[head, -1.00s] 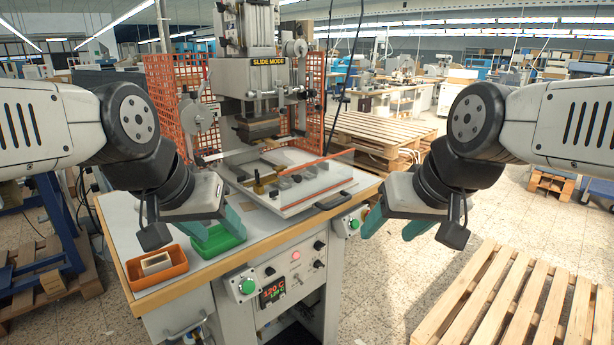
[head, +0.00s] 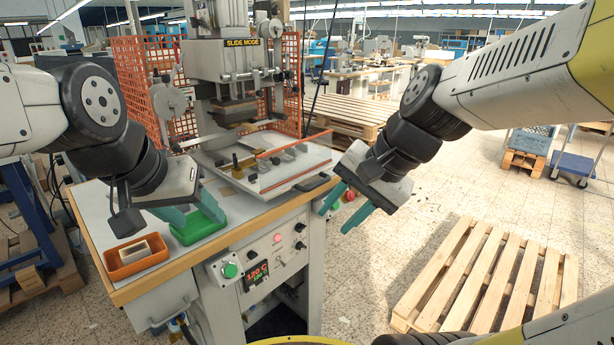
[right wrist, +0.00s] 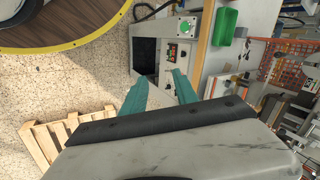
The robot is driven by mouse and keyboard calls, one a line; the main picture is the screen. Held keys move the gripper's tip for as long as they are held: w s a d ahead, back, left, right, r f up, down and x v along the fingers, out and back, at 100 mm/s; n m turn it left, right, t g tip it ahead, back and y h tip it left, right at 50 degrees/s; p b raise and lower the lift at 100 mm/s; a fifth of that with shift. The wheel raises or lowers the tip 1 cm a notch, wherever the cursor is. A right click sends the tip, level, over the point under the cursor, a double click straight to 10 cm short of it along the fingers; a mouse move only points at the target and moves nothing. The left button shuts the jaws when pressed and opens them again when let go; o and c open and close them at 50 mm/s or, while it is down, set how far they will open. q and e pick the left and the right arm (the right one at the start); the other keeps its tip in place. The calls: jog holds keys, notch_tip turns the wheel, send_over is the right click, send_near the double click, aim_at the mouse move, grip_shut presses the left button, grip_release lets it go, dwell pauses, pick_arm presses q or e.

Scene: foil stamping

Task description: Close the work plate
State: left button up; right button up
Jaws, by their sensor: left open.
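The white work plate (head: 306,183) lies flat on the press table, pulled out in front of the stamping head. Its black handle (head: 311,183) sits on the front right edge, and several small fixtures lie on top. My right gripper (head: 334,220) is open and empty in front of the handle, lower in the picture and apart from it. Its teal fingers (right wrist: 160,84) also show apart in the right wrist view, with nothing between them. My left gripper (head: 202,220) is open and empty above the green bin at the table's front left.
The green bin (head: 198,227) and an orange bin (head: 135,257) holding a light block stand on the table's front left. The stamping head (head: 236,108) hangs behind the plate, with orange mesh guards (head: 145,85) beside it. A wooden pallet (head: 480,280) lies on the floor at right.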

jog(key=w+a+f+m+g+y, duration=0.1)
jog(key=w+a+f+m+y, duration=0.15)
jog(key=w+a+m, duration=0.4)
jog(key=m+t+y, duration=0.3)
jog(key=m+t, duration=0.6)
jog(key=m, duration=2.4)
send_near(320, 185)
jog(key=r+x, duration=0.1)
jog(key=x, duration=0.7)
jog(key=f+x, duration=0.1)
jog(key=x, duration=0.2)
grip_shut()
